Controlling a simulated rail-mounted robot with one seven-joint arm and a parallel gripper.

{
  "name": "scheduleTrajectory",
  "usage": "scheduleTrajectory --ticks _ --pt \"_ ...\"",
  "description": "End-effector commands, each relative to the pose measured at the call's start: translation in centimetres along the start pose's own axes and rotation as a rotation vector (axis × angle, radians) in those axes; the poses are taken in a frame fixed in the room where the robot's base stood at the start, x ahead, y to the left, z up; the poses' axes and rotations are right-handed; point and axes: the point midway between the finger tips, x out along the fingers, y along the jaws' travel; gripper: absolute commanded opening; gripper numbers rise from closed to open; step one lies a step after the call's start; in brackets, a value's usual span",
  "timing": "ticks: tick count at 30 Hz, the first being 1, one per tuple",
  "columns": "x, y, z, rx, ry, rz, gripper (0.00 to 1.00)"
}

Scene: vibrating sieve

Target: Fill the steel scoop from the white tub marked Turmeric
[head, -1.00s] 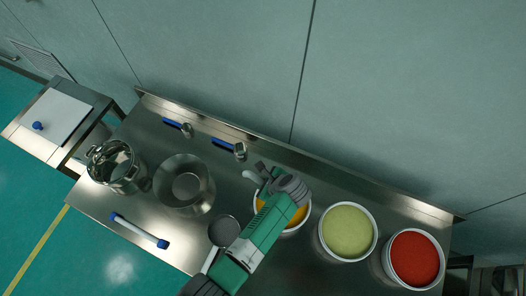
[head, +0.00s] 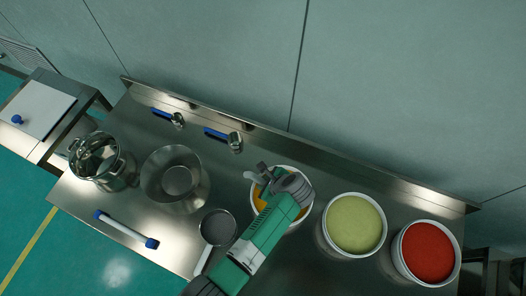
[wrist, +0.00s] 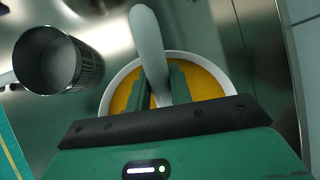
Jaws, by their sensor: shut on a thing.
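The white tub (head: 311,212) holds orange-yellow powder (head: 259,198); no marking on it is readable. The tub's rim (wrist: 112,90) and powder (wrist: 205,82) also show in the wrist view. My gripper (head: 265,180) is over the tub and hides much of it in the head view. In the wrist view my gripper (wrist: 160,98) is shut on a pale, curved handle (wrist: 150,45), which I take to be the steel scoop's. The handle rises past the tub's far rim. The scoop's bowl is hidden, so I cannot tell whether it holds powder.
A dark sieve (head: 217,228) stands close left of the tub, also in the wrist view (wrist: 60,62). Tubs of green (head: 354,223) and red powder (head: 429,250) stand right.

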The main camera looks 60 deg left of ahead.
Motion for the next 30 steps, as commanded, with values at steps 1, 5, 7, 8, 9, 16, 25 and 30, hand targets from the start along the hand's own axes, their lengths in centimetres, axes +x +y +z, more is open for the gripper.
scheduleTrajectory --ticks 1,5,7,8,9,16,25,30 --pt "0.7 0.1 -0.6 0.0 0.0 -0.001 0.0" --pt "1.4 0.2 -1.3 -0.001 0.0 0.0 0.0" --pt "0.8 0.1 -1.7 0.001 0.0 -0.001 0.0" --pt "0.7 0.1 -1.9 0.002 0.0 -0.001 0.0" --pt "0.6 0.1 -2.2 0.001 0.0 -0.001 0.0" --pt "0.3 0.0 -2.9 0.0 0.0 0.0 0.0" --pt "0.3 0.0 -2.9 0.0 0.0 0.0 0.0" --pt "0.3 0.0 -2.9 0.0 0.0 0.0 0.0"
